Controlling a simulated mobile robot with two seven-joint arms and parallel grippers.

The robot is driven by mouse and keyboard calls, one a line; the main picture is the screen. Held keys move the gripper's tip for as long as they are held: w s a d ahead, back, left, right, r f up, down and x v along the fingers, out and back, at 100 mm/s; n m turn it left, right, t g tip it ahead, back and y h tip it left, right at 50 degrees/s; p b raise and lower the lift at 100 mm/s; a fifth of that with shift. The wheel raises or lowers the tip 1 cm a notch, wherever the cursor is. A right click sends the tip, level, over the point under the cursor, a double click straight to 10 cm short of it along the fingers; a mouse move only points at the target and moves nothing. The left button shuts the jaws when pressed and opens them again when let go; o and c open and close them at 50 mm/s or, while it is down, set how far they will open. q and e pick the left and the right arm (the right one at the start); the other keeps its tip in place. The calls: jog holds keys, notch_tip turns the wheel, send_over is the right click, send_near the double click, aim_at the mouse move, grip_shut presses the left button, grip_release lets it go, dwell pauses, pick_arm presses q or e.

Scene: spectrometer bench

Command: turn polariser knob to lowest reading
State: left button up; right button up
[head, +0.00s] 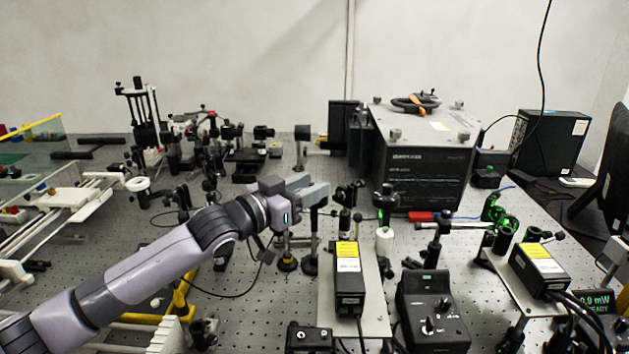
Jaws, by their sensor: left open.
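My left gripper (312,192) is open at the end of my arm, which reaches in from the lower left. It is above the bench in the middle, next to small dark optic mounts (345,196). Its fingers are partly hidden by its own body. I cannot tell for certain which part is the polariser knob; round mounts lit green (508,226) stand at the right. A meter display (594,299) at the right edge shows a partly cut reading that looks like 0.9 mW and the word READY. My right gripper is not in view.
A black box with yellow labels (347,275) stands in front of my gripper, and a similar one (540,268) at the right. A control box with knobs (432,312) is at the front. A large black instrument (420,165) stands behind. Posts and mounts crowd the perforated bench.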

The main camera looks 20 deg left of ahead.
pick_arm(q)
jog(key=shift+x, duration=0.9)
grip_shut()
jog(key=shift+d, duration=0.1)
jog(key=shift+d+y, duration=0.15)
jog(key=shift+y, duration=0.15)
jog(key=shift+n+t+y, duration=0.3)
jog(key=shift+n+y, duration=0.1)
jog(key=shift+n, duration=0.1)
jog(key=shift+a+n+y, duration=0.25)
jog(key=shift+n+y, duration=0.05)
jog(key=shift+y, duration=0.2)
